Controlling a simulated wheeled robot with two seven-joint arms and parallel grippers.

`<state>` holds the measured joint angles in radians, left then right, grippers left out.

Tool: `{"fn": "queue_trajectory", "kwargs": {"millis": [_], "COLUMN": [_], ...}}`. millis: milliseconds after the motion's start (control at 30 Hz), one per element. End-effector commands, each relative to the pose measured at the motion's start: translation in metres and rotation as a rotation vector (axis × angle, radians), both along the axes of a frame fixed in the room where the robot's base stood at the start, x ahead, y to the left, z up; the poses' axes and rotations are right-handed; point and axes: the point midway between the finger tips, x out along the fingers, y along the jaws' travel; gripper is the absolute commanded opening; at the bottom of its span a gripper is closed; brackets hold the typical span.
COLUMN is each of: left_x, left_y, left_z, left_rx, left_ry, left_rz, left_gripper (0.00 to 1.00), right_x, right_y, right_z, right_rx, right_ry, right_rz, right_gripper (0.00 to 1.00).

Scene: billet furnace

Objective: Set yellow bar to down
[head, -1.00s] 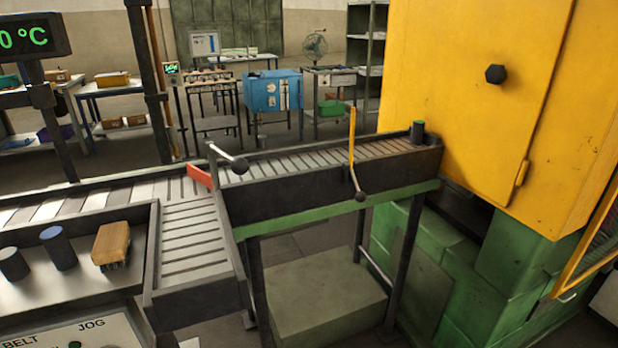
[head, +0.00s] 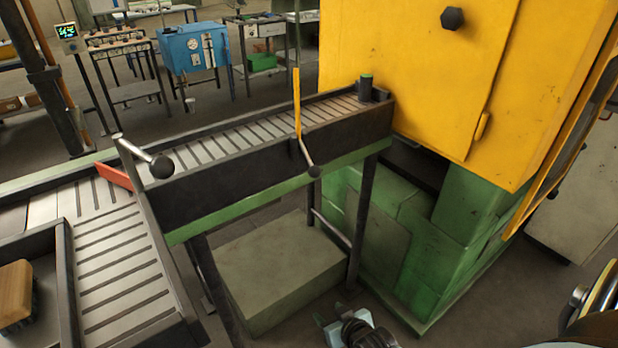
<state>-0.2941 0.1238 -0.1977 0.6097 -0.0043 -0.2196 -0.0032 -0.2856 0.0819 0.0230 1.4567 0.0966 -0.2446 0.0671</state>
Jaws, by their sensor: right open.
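The yellow bar (head: 297,103) stands upright across the roller conveyor, close to the yellow furnace. My left gripper is not in view.
The roller conveyor (head: 240,148) runs up to the yellow furnace cabinet (head: 410,70). A dark cylinder with a green top (head: 365,88) stands at its far end. A red bar (head: 114,177) with another knobbed lever (head: 160,166) is at left. A grey block (head: 270,270) sits underneath.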

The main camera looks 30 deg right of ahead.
Motion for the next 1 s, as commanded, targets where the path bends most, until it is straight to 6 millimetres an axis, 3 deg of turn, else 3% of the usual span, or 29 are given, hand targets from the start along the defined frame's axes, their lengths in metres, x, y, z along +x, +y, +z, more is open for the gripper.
{"fn": "queue_trajectory", "kwargs": {"millis": [33, 100, 200, 300, 400, 533, 667, 1000], "left_x": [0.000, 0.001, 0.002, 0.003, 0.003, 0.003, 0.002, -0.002], "left_y": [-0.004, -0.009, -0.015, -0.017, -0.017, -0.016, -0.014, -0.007], "left_z": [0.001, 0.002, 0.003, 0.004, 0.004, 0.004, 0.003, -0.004], "left_rx": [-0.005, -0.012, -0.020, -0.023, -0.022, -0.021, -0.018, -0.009], "left_ry": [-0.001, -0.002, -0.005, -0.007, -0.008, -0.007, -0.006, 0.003], "left_rz": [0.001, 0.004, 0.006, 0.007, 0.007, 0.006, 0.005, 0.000], "left_gripper": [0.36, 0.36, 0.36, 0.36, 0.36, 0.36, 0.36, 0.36], "right_x": [0.024, 0.047, 0.064, 0.069, 0.069, 0.068, 0.077, 0.138], "right_y": [-0.007, -0.017, -0.030, -0.039, -0.044, -0.047, -0.049, -0.056], "right_z": [0.046, 0.103, 0.179, 0.240, 0.281, 0.307, 0.311, 0.310], "right_rx": [0.014, 0.028, 0.044, 0.052, 0.057, 0.060, 0.060, 0.059], "right_ry": [-0.102, -0.227, -0.384, -0.508, -0.591, -0.643, -0.653, -0.652], "right_rz": [-0.026, -0.056, -0.088, -0.108, -0.119, -0.125, -0.126, -0.125], "right_gripper": [0.50, 0.50, 0.50, 0.50, 0.50, 0.50, 0.50, 0.50]}}
